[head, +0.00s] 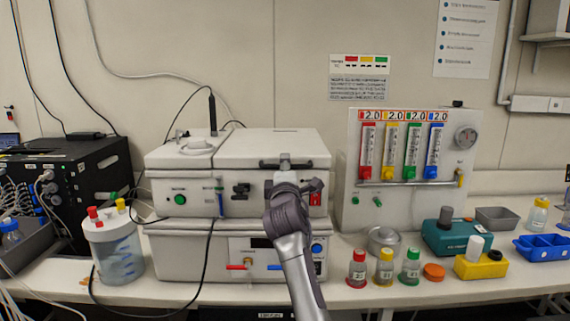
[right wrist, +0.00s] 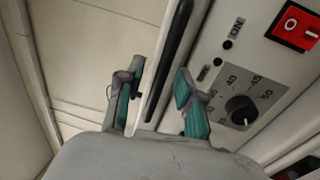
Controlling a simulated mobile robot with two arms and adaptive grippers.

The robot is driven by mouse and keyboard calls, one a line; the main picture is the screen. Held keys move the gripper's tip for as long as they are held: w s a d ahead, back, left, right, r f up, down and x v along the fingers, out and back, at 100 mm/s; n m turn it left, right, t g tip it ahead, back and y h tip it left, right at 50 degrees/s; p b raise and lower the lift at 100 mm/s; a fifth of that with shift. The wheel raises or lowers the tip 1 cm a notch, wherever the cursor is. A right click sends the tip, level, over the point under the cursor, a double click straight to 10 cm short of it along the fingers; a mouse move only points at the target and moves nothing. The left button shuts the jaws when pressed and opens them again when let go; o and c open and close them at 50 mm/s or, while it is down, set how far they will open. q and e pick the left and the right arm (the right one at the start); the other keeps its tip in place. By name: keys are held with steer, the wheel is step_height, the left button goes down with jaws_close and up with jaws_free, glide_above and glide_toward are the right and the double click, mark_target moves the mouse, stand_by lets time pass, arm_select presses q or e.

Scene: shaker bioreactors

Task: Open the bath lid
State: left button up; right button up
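The bath lid (head: 245,148) is a flat white cover lying shut on top of the white bath unit (head: 160,195). A dark bar handle (head: 306,166) runs along its front edge. My right gripper (head: 285,163) is at the middle of this handle and hides part of it. In the right wrist view, the gripper (right wrist: 160,75) is open, with its two teal-padded fingers apart. The black handle (right wrist: 177,45) and the lid's edge run between the fingers. I cannot tell whether either finger touches them. My left gripper is not in view.
A red switch (head: 315,198) and a dial (right wrist: 240,108) are on the bath's front, close to my right gripper. A white panel with coloured flow meters (head: 350,200) stands to the right. Red, yellow and green-capped bottles (head: 385,268) stand in front. A clear jar (head: 117,255) stands left.

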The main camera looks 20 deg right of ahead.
steer(key=shift+w+d, duration=0.1)
steer(key=shift+w, duration=0.2)
steer(key=shift+r, duration=0.1)
jaws_close()
